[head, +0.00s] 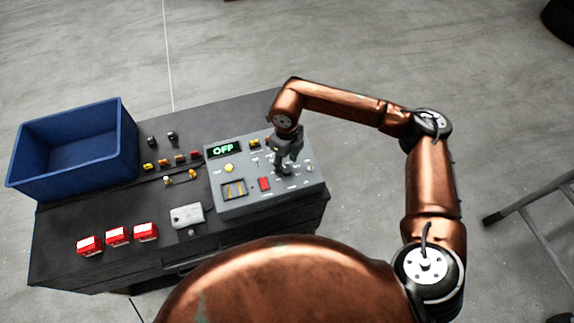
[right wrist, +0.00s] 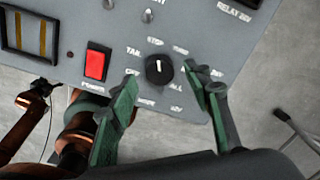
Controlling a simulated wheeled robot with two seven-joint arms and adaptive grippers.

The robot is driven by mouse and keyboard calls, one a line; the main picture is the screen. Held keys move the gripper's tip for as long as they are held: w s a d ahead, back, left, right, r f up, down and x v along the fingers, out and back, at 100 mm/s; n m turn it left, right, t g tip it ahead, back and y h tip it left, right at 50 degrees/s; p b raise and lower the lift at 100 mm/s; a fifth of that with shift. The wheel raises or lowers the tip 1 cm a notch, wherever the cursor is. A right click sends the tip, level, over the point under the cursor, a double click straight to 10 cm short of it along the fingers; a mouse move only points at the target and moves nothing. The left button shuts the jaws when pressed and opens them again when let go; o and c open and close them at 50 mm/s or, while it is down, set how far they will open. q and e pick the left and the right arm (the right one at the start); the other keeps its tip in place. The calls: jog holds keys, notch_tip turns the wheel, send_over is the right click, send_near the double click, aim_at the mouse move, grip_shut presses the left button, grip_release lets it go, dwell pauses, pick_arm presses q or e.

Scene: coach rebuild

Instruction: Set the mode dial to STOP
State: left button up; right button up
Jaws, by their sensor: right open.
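The grey control panel (head: 245,200) lies on the dark bench top, and its display (head: 223,149) reads what looks like OFF. In the right wrist view the black round mode dial (right wrist: 159,69) has a white mark pointing up, roughly toward the STOP label (right wrist: 155,41). My right gripper (right wrist: 163,76) is open, with its green fingertips on either side of the dial; I cannot tell whether they touch it. My left gripper is not in view.
A red rocker switch (right wrist: 97,63) sits left of the dial, beside the left finger. A blue bin (head: 75,145), several small knobs, a light grey box (head: 187,216) and red-and-white blocks (head: 118,236) stand on the bench (head: 60,265). A ladder-like frame (head: 530,205) stands at right.

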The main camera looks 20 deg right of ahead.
aim_at(286, 168)
notch_tip(286, 168, up, 10)
dwell(0.3)
dwell(0.4)
